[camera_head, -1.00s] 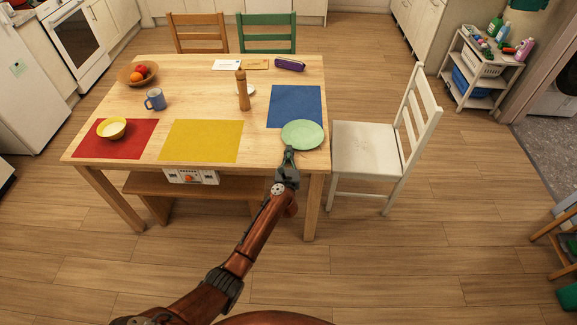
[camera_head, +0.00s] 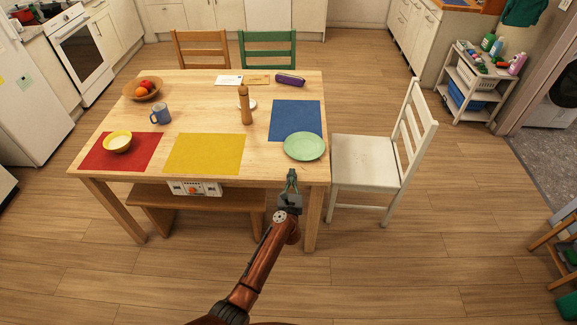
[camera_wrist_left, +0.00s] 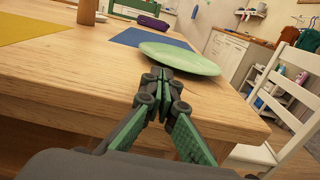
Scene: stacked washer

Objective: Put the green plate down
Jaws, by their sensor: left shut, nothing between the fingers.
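The green plate (camera_head: 305,146) rests on the wooden table near its front right corner, its far edge by the blue mat (camera_head: 296,118). In the left wrist view the plate (camera_wrist_left: 180,57) lies ahead of the fingers, with its near rim looking slightly raised from the table. My left gripper (camera_head: 292,172) is just off the table's front edge, short of the plate and apart from it. Its fingertips (camera_wrist_left: 158,75) are together with nothing between them. My right gripper is not in view.
A white chair (camera_head: 366,160) stands close on the right. Floor in front is clear.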

